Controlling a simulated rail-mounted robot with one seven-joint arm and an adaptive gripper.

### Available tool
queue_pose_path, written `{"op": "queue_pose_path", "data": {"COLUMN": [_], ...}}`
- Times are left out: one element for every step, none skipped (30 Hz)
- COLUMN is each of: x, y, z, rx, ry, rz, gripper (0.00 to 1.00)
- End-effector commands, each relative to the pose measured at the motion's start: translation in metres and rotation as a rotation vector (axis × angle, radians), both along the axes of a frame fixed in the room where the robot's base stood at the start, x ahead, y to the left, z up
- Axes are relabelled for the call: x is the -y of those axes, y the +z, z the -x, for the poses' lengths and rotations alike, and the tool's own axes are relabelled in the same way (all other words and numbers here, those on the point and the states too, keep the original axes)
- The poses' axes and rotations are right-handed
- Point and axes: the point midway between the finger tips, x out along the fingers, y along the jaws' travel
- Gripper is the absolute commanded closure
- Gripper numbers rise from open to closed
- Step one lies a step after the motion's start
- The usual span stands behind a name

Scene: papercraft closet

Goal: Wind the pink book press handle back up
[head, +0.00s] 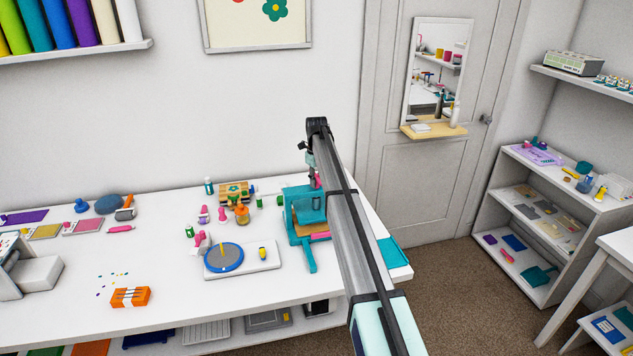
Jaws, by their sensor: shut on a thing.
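The teal book press (304,222) stands on the white table near its right end, below my arm. Its pink handle (317,181) shows as a small patch at the top of the press. My gripper (313,172) points down from the end of my arm and is shut on the pink handle. The fingers are small here, and my arm hides the right side of the press. A pink piece (320,236) and a tan board lie low in the press frame.
Left of the press, a blue round turntable (223,257) sits on a white board. Behind it are a wooden block stand (235,194) and an orange bottle (242,214). An orange box (130,297) lies at the front left. A teal mat (393,253) lies right of my arm.

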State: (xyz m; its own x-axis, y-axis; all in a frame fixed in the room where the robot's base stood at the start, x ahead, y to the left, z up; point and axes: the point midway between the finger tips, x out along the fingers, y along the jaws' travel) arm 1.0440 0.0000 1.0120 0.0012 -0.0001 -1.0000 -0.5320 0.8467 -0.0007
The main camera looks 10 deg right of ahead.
Motion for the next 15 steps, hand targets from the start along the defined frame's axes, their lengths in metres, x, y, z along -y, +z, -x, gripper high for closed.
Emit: {"op": "queue_pose_path", "data": {"x": [-0.0005,-0.0004,-0.0004,-0.0004,-0.0004,-0.0003,-0.0003,-0.0003,-0.0002,-0.0002,-0.0001,-0.0001,-0.0001,0.0,0.0], "y": [-0.0021,-0.0023,-0.0026,-0.0028,-0.003,-0.0032,-0.0033,-0.0034,-0.0035,-0.0036,-0.0036,-0.0035,-0.0034,-0.0033,-0.0033], "z": [0.0011,0.0012,0.0012,0.0013,0.0013,0.0012,0.0012,0.0012,0.0013,0.0012,0.0013,0.0012,0.0012,0.0012,0.0012], "rx": [-0.004,-0.004,-0.005,-0.005,-0.005,-0.005,-0.005,-0.005,-0.005,-0.005,-0.005,-0.005,-0.005,-0.004,-0.004], "ry": [0.026,0.044,0.07,0.093,0.115,0.148,0.173,0.199,0.236,0.264,0.293,0.331,0.359,0.388,0.426], "rz": [-0.001,-0.001,-0.002,-0.002,-0.002,-0.002,-0.002,-0.002,-0.002,-0.001,-0.001,-0.001,-0.001,-0.002,-0.002], "gripper": [1.0,1.0,1.0,1.0,1.0,1.0,1.0,1.0,1.0,1.0,1.0,1.0,1.0,1.0,1.0]}}
